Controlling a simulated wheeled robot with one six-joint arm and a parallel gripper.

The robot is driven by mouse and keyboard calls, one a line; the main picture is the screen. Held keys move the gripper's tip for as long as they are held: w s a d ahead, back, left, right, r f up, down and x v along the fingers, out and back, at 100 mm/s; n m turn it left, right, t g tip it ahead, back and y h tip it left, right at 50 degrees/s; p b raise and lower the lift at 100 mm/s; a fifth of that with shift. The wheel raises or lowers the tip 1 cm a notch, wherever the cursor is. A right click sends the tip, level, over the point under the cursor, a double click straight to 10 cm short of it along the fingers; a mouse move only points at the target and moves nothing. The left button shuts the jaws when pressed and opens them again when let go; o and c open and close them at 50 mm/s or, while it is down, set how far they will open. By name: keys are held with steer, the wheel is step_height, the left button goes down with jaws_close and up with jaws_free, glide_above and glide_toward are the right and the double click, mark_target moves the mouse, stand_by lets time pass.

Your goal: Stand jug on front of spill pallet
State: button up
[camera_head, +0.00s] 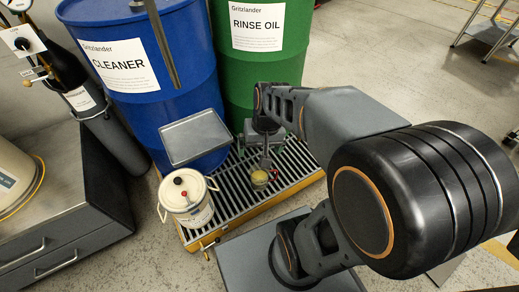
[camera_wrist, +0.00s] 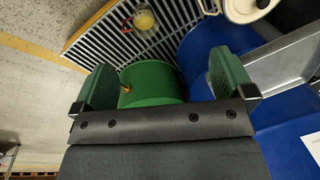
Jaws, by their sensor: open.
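A small clear jug (camera_head: 260,178) with yellow liquid stands on the slatted grate toward the front of the spill pallet (camera_head: 228,207). My gripper (camera_head: 262,142) is behind and above the jug, beside the green drum, with nothing between its fingers. In the wrist view, the gripper (camera_wrist: 165,80) is open, its two green-padded fingers wide apart in front of the green drum (camera_wrist: 153,82). The jug (camera_wrist: 145,20) shows there beyond the fingers, apart from them, on the grate of the pallet (camera_wrist: 98,45).
A blue cleaner drum (camera_head: 130,75) and a green rinse oil drum (camera_head: 262,70) stand at the back. A grey tray (camera_head: 195,137) is in front of the blue drum. A white pail (camera_head: 187,200) stands at the pallet's left. A grey cabinet (camera_head: 62,205) is further left.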

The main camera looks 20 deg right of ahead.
steer(key=s+r+n+t, duration=0.1)
steer(key=s+a+r+n+t+h, duration=0.1)
steer(key=shift+s+a+r+n, duration=0.2)
steer(key=shift+s+r+n, duration=0.1)
steer(key=shift+s+n, duration=0.1)
stand_by(0.3)
step_height(320, 180, up, 32)
steer(key=p, duration=3)
steer(key=shift+s+a+f, duration=0.2)
steer(key=shift+s+a, duration=0.05)
steer(key=shift+a, duration=0.15)
